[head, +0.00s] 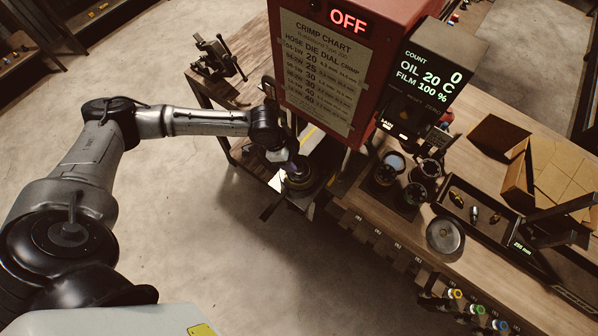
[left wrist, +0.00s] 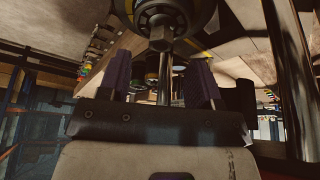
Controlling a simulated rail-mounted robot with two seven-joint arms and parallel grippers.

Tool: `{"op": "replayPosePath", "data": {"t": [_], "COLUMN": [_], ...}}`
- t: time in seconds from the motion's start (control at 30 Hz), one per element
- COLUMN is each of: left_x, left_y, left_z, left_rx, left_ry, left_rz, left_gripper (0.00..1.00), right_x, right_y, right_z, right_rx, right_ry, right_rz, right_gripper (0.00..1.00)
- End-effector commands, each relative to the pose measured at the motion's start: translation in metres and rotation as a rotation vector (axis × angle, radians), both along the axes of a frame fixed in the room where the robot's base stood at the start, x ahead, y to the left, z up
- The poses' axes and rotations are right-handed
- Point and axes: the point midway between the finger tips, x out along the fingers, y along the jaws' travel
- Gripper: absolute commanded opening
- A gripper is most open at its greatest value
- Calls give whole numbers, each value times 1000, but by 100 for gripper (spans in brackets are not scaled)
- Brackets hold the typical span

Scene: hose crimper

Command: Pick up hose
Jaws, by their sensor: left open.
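My left gripper (head: 298,172) is at the end of the grey arm, low beside the red crimper, at the bench's left end. Several dark pieces with coloured ends (head: 477,309) are at the bench's front edge, and may be hoses or fittings. My right gripper is in neither view.
The red crimper (head: 395,20) reads OFF and carries a crimp chart (head: 322,72). A vise (head: 217,58) stands to its left. Die cups (head: 388,168), a round metal dish (head: 445,236), a fittings tray (head: 470,210) and a cardboard box (head: 555,170) occupy the bench. Open floor lies in front.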

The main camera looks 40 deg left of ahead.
Motion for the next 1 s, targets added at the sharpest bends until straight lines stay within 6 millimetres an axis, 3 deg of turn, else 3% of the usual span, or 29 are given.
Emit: {"op": "replayPosePath", "data": {"t": [0.4,0.73,1.0], "left_x": [11,12,12], "left_y": [-15,-16,-16], "left_z": [-42,-47,-47], "left_rx": [0,1,1], "left_ry": [1,1,1], "left_rz": [0,0,0], "left_gripper": [58,58,34], "right_x": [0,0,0], "right_y": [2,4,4], "right_z": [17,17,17], "right_rx": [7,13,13], "right_ry": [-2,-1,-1], "right_rz": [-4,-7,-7], "right_gripper": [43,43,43]}}
